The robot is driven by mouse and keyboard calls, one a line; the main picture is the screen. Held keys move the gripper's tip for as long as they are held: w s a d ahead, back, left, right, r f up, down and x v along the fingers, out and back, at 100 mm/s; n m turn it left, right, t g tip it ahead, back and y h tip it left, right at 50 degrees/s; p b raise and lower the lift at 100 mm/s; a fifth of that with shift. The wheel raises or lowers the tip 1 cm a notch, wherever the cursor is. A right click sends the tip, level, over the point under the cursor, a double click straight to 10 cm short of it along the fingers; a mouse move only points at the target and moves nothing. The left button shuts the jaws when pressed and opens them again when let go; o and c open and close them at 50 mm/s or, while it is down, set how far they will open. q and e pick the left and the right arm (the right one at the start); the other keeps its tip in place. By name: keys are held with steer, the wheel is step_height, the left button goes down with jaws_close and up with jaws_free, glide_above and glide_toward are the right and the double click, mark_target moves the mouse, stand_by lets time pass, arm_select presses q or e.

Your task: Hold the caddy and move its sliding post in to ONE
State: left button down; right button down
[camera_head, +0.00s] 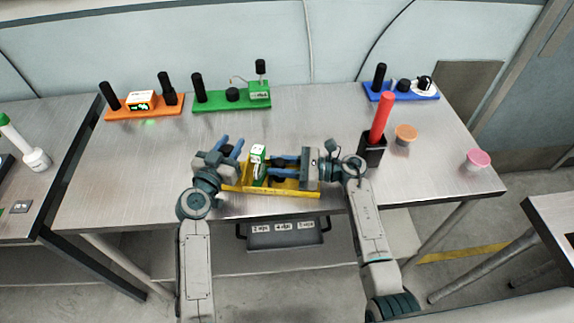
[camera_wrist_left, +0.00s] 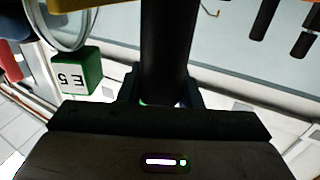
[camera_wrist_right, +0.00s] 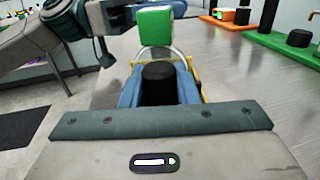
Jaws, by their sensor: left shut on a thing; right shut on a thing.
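The yellow caddy (camera_head: 282,192) lies near the front edge of the table. A green block with a white label (camera_head: 258,160) stands in its middle; a metal loop shows beside it in the wrist views. My left gripper (camera_head: 230,149) is shut on the caddy's tall black handle (camera_wrist_left: 167,50) at the left end. My right gripper (camera_head: 278,164) is shut on a short black post (camera_wrist_right: 158,82) on the right side, between its blue fingers. Whether the post touches the loop is hard to tell.
An orange caddy (camera_head: 116,113), a green caddy (camera_head: 218,105) and a blue caddy (camera_head: 418,97) stand along the back. A black holder with a red stick (camera_head: 381,120) stands close to my right arm. Orange (camera_head: 405,132) and pink (camera_head: 478,157) cups are at the right.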

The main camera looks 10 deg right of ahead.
steer(key=c, duration=1.1)
jaws_free()
steer(key=shift+d, duration=0.1)
steer(key=d, duration=0.4)
steer(key=s+d, duration=0.1)
steer(key=d, duration=0.2)
steer(key=s+d, duration=0.1)
steer(key=d, duration=0.3)
steer(key=shift+s+d, duration=0.2)
steer(key=shift+d, duration=0.15)
